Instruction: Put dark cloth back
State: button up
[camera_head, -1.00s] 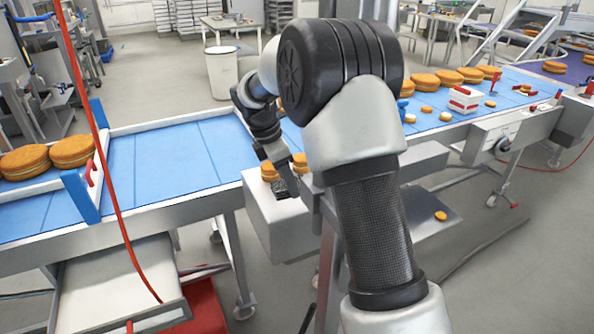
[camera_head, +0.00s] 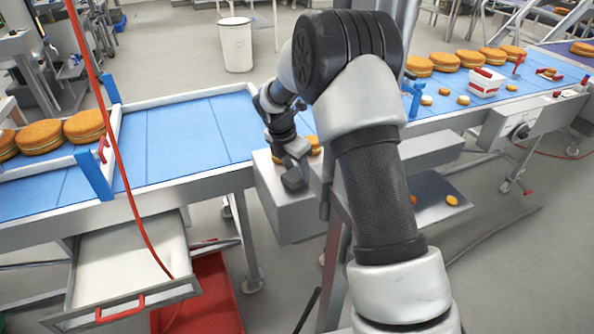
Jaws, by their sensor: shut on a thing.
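My gripper (camera_head: 293,176) points down over the left end of the grey metal box, at its near edge. It is shut on a small dark grey piece (camera_head: 294,181), which looks like the dark cloth. The piece is small and partly covered by the fingers, so its shape and whether it touches the box are unclear. No other dark cloth can be made out.
Round filled cakes (camera_head: 312,141) sit just behind my gripper on the grey box (camera_head: 292,217). An open drawer (camera_head: 132,262) and a red crate (camera_head: 205,300) are at lower left. A red cable (camera_head: 121,185) hangs at left.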

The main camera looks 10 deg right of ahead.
jog(key=shift+f, duration=0.2)
jog(key=shift+f, duration=0.1)
jog(key=o, duration=1.1)
jog(key=v, duration=1.2)
